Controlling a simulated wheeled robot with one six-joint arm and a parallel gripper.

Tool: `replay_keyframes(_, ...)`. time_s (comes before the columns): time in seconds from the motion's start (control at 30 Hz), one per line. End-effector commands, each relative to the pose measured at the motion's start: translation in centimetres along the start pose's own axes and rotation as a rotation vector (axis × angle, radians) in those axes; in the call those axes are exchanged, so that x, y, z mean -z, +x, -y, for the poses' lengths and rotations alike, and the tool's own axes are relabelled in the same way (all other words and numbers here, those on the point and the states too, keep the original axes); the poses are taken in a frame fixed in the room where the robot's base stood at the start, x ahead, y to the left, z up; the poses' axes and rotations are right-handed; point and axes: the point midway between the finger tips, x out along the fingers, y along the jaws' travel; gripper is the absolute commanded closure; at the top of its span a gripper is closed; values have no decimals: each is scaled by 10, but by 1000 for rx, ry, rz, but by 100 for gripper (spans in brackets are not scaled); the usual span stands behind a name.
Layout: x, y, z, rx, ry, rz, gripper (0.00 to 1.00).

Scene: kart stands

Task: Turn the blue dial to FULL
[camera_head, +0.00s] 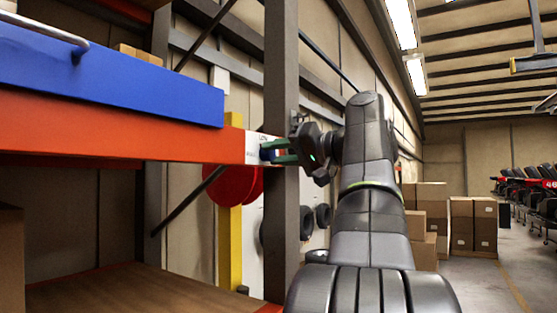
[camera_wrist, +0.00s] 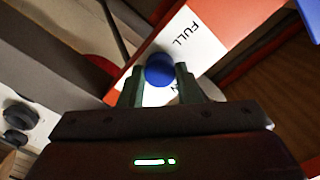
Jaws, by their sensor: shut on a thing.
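The blue dial (camera_wrist: 159,70) sits on a white label plate (camera_wrist: 205,45) on the orange shelf beam. In the wrist view the word FULL is readable beside the dial; other lettering is partly hidden by a finger. My gripper (camera_wrist: 160,84) has its two green fingers on either side of the dial and is shut on it. In the head view my gripper (camera_head: 278,151) reaches from the right to the end of the orange beam, and the dial (camera_head: 267,154) shows only partly between the fingers. I cannot tell which mark the dial points to.
A dark grey upright post (camera_head: 281,75) stands right by my gripper. A blue tray (camera_head: 110,75) lies on the orange beam (camera_head: 100,130) at left. Cardboard boxes (camera_head: 473,225) stand on the floor behind my arm. Open floor lies at right.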

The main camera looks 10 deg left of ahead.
Motion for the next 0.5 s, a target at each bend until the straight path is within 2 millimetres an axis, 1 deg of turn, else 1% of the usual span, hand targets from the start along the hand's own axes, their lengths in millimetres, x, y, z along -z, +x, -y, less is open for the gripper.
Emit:
replay_keyframes(0.03, -3, 0, -4, -3, -40, 3, 93)
replay_keyframes(0.2, -3, 0, -4, -6, -178, 0, 93)
replay_keyframes(0.5, -2, 0, -3, -8, -343, -3, 93)
